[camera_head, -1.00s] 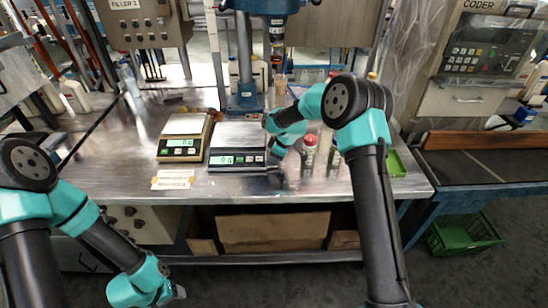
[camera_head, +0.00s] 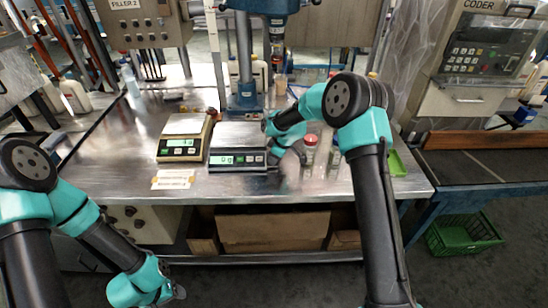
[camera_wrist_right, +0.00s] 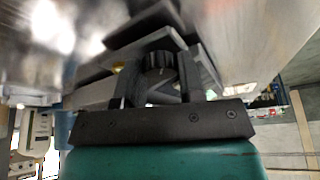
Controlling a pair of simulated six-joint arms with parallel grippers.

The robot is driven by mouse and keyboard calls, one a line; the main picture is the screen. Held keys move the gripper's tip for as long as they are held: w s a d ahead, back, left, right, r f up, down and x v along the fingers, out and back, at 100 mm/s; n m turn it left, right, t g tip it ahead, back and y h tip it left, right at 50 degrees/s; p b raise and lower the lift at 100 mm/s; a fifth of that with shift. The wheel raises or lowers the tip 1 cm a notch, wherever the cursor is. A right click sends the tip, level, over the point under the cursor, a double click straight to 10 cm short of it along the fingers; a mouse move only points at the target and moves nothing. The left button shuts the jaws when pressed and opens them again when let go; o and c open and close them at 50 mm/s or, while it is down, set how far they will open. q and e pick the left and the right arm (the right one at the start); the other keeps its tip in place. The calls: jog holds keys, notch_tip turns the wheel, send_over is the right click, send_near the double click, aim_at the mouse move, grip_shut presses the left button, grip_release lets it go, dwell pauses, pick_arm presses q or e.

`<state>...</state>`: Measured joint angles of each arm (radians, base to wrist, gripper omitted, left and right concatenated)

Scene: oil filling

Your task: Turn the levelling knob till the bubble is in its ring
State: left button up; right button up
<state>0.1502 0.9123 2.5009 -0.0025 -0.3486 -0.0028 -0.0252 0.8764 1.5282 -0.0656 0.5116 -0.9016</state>
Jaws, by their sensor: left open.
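The dark scale (camera_head: 238,137) stands on the steel bench, with a lit green display on its front. My right gripper (camera_wrist_right: 160,85) is at the scale's right front corner. In the right wrist view its fingers sit on either side of a dark ribbed knob (camera_wrist_right: 158,62), the levelling knob, and appear closed on it. A small yellowish spot (camera_wrist_right: 118,67) shows beside the knob; I cannot tell bubble or ring in it. In the head view my right wrist hides the knob. My left gripper (camera_head: 178,292) is open and empty, low in front of the bench.
A second, beige-sided scale (camera_head: 184,137) stands just left of the dark one. A paper label (camera_head: 173,179) lies in front of it. Red-capped bottles (camera_head: 310,150) stand close to the right of my right wrist. A blue press column (camera_head: 245,95) rises behind the scales.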

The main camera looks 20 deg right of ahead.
jog(key=o, duration=0.4)
jog(key=v, duration=1.7)
jog(key=shift+s+r, duration=0.1)
jog(key=shift+r, duration=0.1)
